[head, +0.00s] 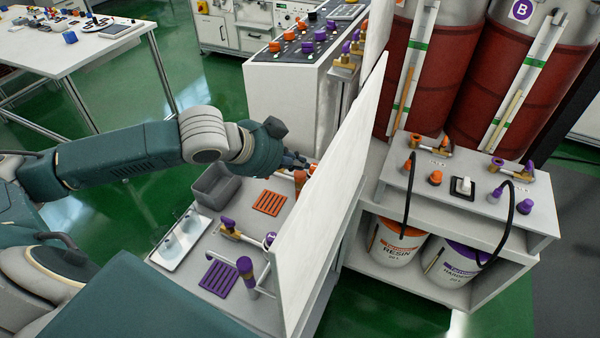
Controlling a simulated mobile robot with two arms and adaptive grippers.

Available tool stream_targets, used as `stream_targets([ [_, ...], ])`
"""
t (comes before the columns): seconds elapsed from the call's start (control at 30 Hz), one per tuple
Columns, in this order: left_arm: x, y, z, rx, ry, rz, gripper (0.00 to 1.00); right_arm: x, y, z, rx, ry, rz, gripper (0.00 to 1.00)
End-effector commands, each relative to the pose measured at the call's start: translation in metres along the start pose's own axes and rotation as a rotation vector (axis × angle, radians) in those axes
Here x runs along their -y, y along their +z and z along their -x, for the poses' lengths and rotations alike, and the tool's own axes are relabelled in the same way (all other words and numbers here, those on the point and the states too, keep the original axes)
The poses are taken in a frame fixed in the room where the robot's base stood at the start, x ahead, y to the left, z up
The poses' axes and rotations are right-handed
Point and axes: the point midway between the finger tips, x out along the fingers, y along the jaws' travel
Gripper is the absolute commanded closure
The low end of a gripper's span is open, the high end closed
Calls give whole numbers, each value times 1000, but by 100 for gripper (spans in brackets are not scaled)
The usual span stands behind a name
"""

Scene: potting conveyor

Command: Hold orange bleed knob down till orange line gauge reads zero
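My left arm reaches in from the left. Its gripper (298,161) is at the back of the bench, beside the white upright panel. The fingers are dark and partly hidden, so I cannot tell whether they are open or shut. An orange knob-like part (300,179) shows just below the fingers; I cannot tell whether they touch it or whether it is the bleed knob. Another orange knob (437,177) sits on the shelf right of the panel. I can make out no orange line gauge or reading. My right gripper is not in view.
The white panel (330,210) divides the bench from the shelf. The bench holds a grey bin (214,188), an orange grate (269,203), a purple grate (218,279), a purple-topped post (246,270) and a metal tray (181,240). Resin (396,246) and hardener (455,264) buckets stand below the shelf.

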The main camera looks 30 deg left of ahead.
Motion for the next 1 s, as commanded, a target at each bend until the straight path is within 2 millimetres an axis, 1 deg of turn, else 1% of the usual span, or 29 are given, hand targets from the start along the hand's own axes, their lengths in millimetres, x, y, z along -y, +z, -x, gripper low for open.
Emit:
stream_targets([
  [0.77, 0, 0, 0, 0, 0, 0, 100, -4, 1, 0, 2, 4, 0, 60],
  [1.0, -4, 3, -5, -1, 1, 1, 100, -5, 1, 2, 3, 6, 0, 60],
])
